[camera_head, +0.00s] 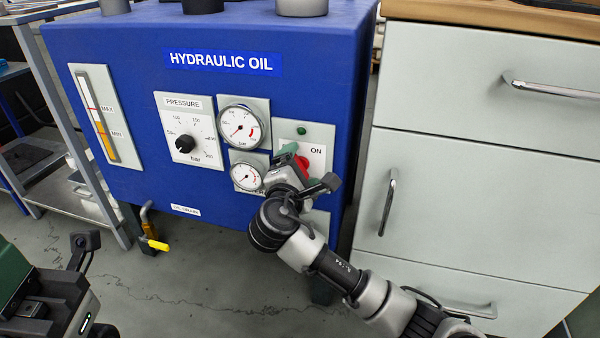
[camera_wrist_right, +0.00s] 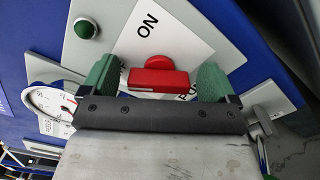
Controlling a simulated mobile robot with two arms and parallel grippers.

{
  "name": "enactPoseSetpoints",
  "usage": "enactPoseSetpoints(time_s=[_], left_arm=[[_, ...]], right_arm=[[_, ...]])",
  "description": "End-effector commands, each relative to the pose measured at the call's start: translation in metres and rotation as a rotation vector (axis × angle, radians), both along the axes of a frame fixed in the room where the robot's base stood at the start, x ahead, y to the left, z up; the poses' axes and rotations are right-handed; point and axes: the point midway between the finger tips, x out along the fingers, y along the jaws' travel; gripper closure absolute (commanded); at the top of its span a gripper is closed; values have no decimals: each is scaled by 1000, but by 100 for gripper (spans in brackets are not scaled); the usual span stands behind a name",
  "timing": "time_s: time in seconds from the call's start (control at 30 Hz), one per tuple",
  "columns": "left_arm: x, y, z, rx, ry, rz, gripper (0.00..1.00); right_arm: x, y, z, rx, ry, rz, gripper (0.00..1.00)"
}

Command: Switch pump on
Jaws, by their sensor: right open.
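The red pump switch (camera_head: 304,163) sits on a grey plate with a white "ON" label, at the right of the blue hydraulic oil tank's front. In the right wrist view the red handle (camera_wrist_right: 153,80) lies between the two green fingers, with visible gaps on both sides. A second label beside it is partly covered. My right gripper (camera_head: 292,164) is open at the switch, hiding part of it in the head view. My left gripper (camera_head: 40,290) shows only partly at the lower left, away from the tank; its jaw opening is unclear.
A dark green lamp (camera_head: 301,130) sits above the switch. Two round gauges (camera_head: 241,127) and a pressure dial (camera_head: 186,142) are close on the left. A yellow-handled drain valve (camera_head: 154,243) hangs below the tank. A grey drawer cabinet (camera_head: 470,110) stands at the right.

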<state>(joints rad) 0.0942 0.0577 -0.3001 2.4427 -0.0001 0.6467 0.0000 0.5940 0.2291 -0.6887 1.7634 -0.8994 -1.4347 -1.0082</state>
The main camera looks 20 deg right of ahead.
Motion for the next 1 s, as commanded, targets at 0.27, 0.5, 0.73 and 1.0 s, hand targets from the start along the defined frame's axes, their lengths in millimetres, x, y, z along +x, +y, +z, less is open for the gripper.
enactPoseSetpoints(time_s=[0.27, 0.5, 0.73, 1.0], left_arm=[[0, 0, 1, 0, -1, 0, 100], [0, 0, 1, -1, -2, 0, 100], [0, 0, 2, -1, -3, -1, 100], [0, 1, 3, -4, 14, -2, 100]], right_arm=[[0, 0, 0, 0, 0, 0, 18], [0, 0, 0, 0, 0, 0, 55], [0, 0, 0, 10, -6, -1, 60], [-1, 0, 0, 101, -63, -1, 60]])
